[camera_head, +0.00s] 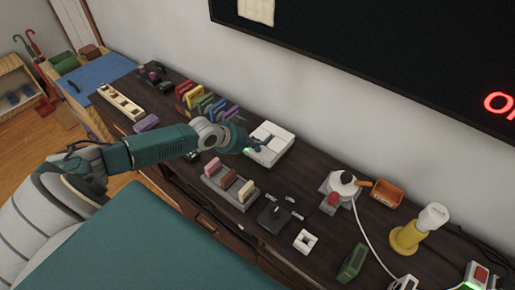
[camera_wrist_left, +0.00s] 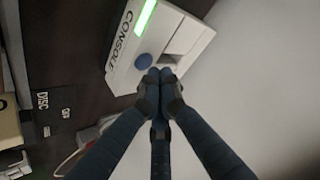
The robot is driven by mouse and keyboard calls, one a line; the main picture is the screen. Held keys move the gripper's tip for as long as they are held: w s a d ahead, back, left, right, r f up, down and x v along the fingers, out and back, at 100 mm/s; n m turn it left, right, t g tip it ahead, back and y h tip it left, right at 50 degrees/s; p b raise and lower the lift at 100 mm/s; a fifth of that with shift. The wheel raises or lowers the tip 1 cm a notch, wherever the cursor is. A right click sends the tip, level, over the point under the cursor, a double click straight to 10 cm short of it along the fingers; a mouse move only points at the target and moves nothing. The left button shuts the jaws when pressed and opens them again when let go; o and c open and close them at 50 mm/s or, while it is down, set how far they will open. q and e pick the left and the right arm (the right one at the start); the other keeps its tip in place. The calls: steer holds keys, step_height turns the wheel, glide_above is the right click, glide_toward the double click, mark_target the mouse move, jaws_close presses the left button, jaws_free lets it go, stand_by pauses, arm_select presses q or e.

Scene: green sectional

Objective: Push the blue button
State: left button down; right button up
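A white box marked CONSOLE (camera_wrist_left: 125,45) stands on the dark cabinet top; it also shows in the head view (camera_head: 277,143). On its face are a round blue button (camera_wrist_left: 143,61) and a lit green strip (camera_wrist_left: 145,15). My left gripper (camera_wrist_left: 162,74) has its dark blue fingers drawn together with nothing between them. Its fingertips are right beside the blue button's lower right edge; I cannot tell whether they touch it. In the head view the left gripper (camera_head: 256,146) is over the console's near left side, and the button is hidden there. My right gripper is not in view.
A grey holder with coloured cartridges (camera_head: 241,202) stands in front of the console, and a row of coloured cases (camera_head: 208,103) behind left. To the right are a white device with a red button (camera_head: 333,198), an orange tray (camera_head: 387,193) and a yellow-based lamp (camera_head: 405,239).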

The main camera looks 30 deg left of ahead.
mark_target(256, 149)
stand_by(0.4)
arm_select(q)
steer(key=shift+f+b, duration=0.4)
steer(key=shift+f, duration=0.15)
stand_by(0.5)
steer(key=shift+r+p, duration=0.4)
steer(key=shift+r, duration=0.15)
steer(key=shift+r, duration=0.1)
step_height(256, 149, up, 6)
steer(key=p, duration=0.5)
